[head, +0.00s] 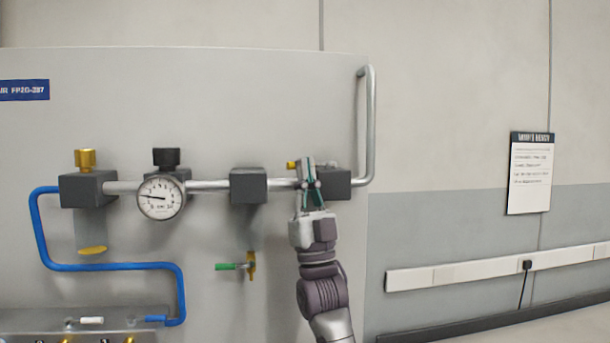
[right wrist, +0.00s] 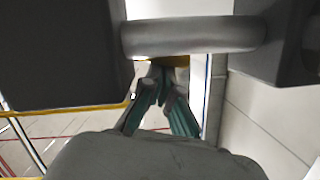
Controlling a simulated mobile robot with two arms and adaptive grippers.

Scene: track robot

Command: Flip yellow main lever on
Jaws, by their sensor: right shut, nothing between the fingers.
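A yellow lever (head: 292,165) shows its end just left of my right gripper, above the horizontal grey pipe (head: 208,185) between two dark blocks on the panel. The rest of the lever is hidden behind the gripper. In the right wrist view a piece of yellow (right wrist: 174,61) shows just beyond the fingertips, below the pipe. My right gripper (head: 308,180) points up and stands in front of the pipe. Its fingers are shut with nothing held. They also show in the right wrist view (right wrist: 162,88); whether they touch the lever I cannot tell. My left gripper is not in view.
The panel also carries a pressure gauge (head: 161,198), a brass knob (head: 85,160), a black knob (head: 166,158), a blue hose (head: 120,266) and a small green-handled valve (head: 226,267). A pipe bend (head: 371,120) rises right of the gripper. The wall beyond holds a notice (head: 530,180).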

